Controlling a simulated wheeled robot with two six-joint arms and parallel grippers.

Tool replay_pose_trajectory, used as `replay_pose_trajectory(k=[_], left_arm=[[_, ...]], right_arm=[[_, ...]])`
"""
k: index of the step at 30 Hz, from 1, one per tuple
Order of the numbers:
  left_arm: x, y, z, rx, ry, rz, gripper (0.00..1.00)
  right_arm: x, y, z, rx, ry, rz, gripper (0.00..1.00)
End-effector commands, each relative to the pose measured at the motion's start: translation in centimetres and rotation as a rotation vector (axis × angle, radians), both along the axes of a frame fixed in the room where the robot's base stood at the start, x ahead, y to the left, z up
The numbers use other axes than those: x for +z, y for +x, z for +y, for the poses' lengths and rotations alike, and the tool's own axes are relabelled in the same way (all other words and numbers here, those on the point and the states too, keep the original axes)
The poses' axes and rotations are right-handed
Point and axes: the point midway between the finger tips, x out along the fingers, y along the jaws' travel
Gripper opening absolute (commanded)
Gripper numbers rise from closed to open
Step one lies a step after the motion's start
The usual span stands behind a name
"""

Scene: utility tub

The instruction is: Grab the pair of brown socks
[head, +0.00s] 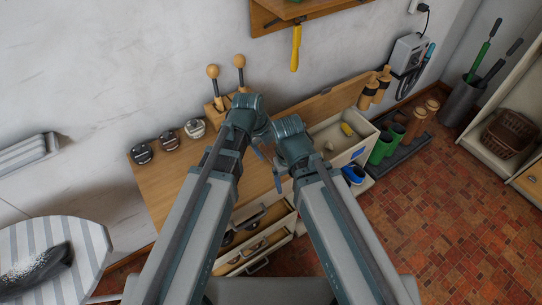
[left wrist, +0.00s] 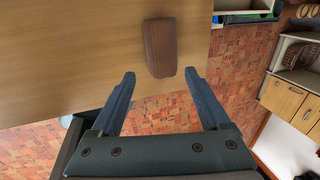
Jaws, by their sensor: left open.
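In the head view my left gripper (head: 259,152) is over the table, partly covered by the arms. My right gripper (head: 278,180) is mostly hidden by its wrist. I cannot make out the socks in the head view.
Open drawers (head: 248,243) jut out at the front. Brick floor is clear at right.

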Motion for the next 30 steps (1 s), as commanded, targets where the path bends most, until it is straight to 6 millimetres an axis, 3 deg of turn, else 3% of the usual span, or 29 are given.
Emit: replay_pose_trajectory(k=[5, 16, 25, 26, 30], left_arm=[[-0.6, 0.3, 0.0, 0.000, 0.000, 0.000, 0.80], [-4.8, 2.0, -0.4, -0.001, 0.000, 0.000, 0.80], [-4.8, 2.0, -0.5, 0.000, 0.000, 0.000, 0.80], [-4.8, 2.0, -0.5, 0.000, 0.000, 0.000, 0.78], [-4.8, 2.0, -0.5, 0.000, 0.000, 0.000, 0.53]], right_arm=[[-0.6, 0.0, 0.0, 0.000, 0.000, 0.000, 0.86], [-4.8, 0.0, 0.0, 0.000, 0.000, 0.000, 0.86], [-4.8, 0.0, 0.0, 0.000, 0.000, 0.000, 0.86], [-4.8, 0.0, 0.0, 0.000, 0.000, 0.000, 0.86], [-4.8, 0.0, 0.0, 0.000, 0.000, 0.000, 0.86]])
